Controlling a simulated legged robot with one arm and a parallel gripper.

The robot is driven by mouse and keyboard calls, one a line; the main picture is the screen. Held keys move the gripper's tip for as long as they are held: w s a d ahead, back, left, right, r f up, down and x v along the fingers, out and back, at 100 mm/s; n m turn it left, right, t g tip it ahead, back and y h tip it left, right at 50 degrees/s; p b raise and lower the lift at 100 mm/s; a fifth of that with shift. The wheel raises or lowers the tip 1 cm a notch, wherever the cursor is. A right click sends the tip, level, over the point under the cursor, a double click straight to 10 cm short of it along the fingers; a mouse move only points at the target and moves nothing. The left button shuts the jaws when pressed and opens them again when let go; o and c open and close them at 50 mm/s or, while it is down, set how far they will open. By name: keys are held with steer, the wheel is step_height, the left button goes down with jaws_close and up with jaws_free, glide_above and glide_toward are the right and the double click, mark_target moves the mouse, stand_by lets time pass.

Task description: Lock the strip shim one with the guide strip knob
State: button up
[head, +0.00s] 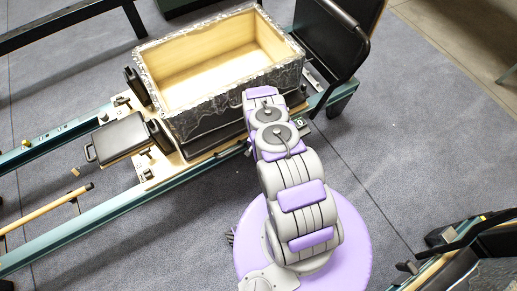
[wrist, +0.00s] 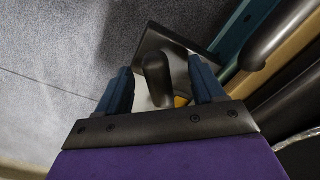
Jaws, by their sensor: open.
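In the wrist view, my gripper (wrist: 163,78) is open, with one blue finger on each side of a dark rounded knob (wrist: 156,76). The knob stands between the fingers; I cannot tell whether either finger touches it. Behind it is a dark square plate (wrist: 181,55). A pale piece with a small yellow patch (wrist: 181,101) shows low between the fingers, partly hidden by the knob; I cannot tell whether it is the strip shim. In the head view, my arm hides the gripper and this knob.
A teal rail (wrist: 240,32) and a tan strip (wrist: 285,48) run close on the right of the gripper. In the head view, a wooden box with a crinkled covering (head: 225,107) sits on the reformer beside my arm. Grey floor (head: 400,120) is open to the right.

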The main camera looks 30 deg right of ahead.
steer(key=shift+r+p, duration=1.55)
steer(key=shift+r, duration=1.95)
steer(key=shift+c, duration=0.3)
